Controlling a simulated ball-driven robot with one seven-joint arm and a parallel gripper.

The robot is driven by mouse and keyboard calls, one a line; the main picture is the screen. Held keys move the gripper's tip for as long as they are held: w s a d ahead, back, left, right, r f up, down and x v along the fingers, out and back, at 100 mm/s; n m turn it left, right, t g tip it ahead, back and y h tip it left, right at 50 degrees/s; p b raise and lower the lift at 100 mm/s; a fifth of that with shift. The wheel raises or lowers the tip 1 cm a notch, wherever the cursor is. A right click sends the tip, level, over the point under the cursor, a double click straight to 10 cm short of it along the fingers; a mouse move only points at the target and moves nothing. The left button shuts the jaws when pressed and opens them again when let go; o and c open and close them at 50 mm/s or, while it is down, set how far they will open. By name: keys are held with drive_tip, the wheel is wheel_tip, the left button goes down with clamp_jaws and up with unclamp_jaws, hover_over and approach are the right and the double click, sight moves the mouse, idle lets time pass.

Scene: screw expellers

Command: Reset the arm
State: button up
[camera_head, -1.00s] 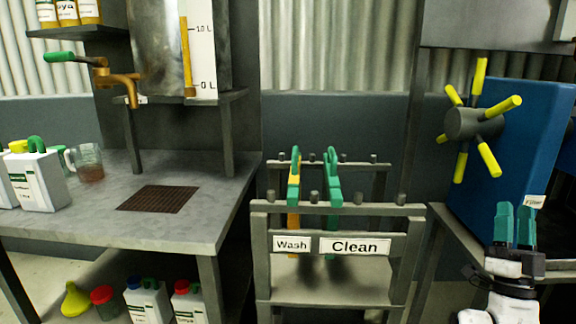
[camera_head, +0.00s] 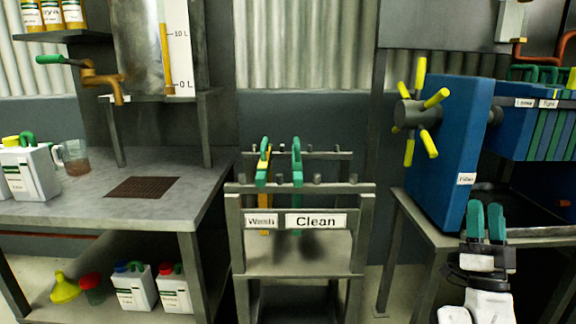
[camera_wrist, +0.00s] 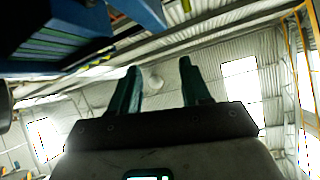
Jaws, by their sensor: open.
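My gripper (camera_head: 486,222) shows at the lower right of the head view, in front of the blue machine, with its two green fingers pointing up. The fingers stand apart with nothing between them. In the wrist view my gripper (camera_wrist: 158,88) is also open and empty, and behind its fingers are the roof and windows. Most of my arm below the wrist is outside the head view.
A blue press (camera_head: 447,140) with a yellow-spoked wheel (camera_head: 417,113) stands close beside my gripper. A rack (camera_head: 300,196) labelled Wash and Clean holds green-handled tools. A grey table (camera_head: 75,205) with a white jug (camera_head: 30,172) is at left. Open floor shows between rack and press.

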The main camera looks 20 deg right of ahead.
drive_tip(key=a+f+n+g+y, duration=0.3)
drive_tip(key=a+f+g+y, duration=0.25)
drive_tip(key=f, duration=0.75)
drive_tip(key=a+f+n+g+y, duration=0.2)
drive_tip(key=a+f+g+y, duration=0.4)
drive_tip(key=f, duration=0.6)
drive_tip(key=s+a+f+n+g, duration=0.2)
drive_tip(key=s+a+f+g, duration=0.4)
drive_tip(key=s+f, duration=0.4)
drive_tip(key=s+a+f+n+g+y, duration=0.1)
drive_tip(key=s+a+f+g, duration=0.15)
drive_tip(key=s, duration=0.75)
drive_tip(key=s+a+f+n+g+y, duration=0.15)
drive_tip(key=s+a+g, duration=0.25)
drive_tip(key=s, duration=0.6)
wheel_tip(320, 180, up, 36)
drive_tip(key=p, duration=3.5)
drive_tip(key=shift+a+h, duration=0.2)
drive_tip(key=shift+h, duration=0.2)
drive_tip(key=shift+s, duration=0.1)
